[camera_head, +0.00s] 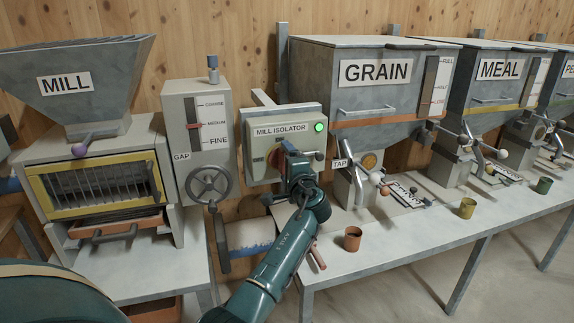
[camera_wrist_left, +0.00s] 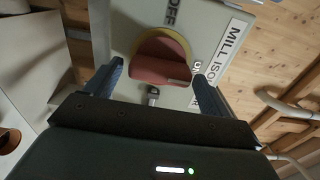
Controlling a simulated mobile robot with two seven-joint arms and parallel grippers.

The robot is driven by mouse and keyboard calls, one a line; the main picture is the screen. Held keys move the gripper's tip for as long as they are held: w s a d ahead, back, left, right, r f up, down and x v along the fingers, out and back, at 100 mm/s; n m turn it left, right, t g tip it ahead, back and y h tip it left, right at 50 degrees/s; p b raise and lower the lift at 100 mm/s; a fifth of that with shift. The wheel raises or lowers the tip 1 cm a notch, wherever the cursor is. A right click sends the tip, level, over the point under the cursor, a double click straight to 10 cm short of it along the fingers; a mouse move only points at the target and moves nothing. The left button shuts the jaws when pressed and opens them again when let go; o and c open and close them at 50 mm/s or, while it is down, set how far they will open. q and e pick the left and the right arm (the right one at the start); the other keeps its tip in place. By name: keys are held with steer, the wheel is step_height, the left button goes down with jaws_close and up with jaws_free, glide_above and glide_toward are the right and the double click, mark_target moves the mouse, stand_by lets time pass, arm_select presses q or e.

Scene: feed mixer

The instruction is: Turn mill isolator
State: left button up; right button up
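The mill isolator (camera_head: 262,141) is a pale box with a "MILL ISOLATOR" label and a lit green lamp (camera_head: 319,127). Its red handle on a yellow disc (camera_wrist_left: 178,46) shows in the left wrist view, with "OFF" above and a partly hidden "ON" beside the right finger. My left gripper (camera_wrist_left: 158,72) is open, one finger on each side of the red handle (camera_wrist_left: 158,68). Contact with the handle cannot be told. In the head view, my left gripper (camera_head: 291,153) hides most of the handle. My right gripper is not in view.
The mill (camera_head: 100,165) and a gap handwheel (camera_head: 208,184) stand left of the isolator. The grain bin (camera_head: 372,80) and its tap (camera_head: 369,160) stand close on the right. An orange-brown cup (camera_head: 352,239) stands on the bench (camera_head: 400,228).

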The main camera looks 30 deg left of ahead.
arm_select(q)
steer(key=shift+o, duration=0.4)
steer(key=b+v, duration=0.2)
steer(key=v, duration=1.1)
steer(key=s+d+f+h, duration=0.2)
steer(key=f+h, duration=0.1)
steer(key=f, duration=0.3)
steer(key=s+d+f+t+h, duration=0.1)
steer(key=s+d+f+h, duration=0.15)
steer(key=f, duration=0.45)
steer(key=s+d+f+h, duration=0.1)
steer(key=s+f+h, duration=0.2)
steer(key=f, duration=0.3)
steer(key=s+d+f+n+g+h, duration=0.1)
steer(key=s+d+f+h, duration=0.3)
steer(key=s, duration=0.6)
steer(key=s+d+f+n+h, duration=0.4)
steer(key=s+d+f, duration=0.1)
steer(key=s, duration=0.4)
steer(key=shift+s+d+f+g, duration=0.4)
steer(key=shift+f, duration=0.2)
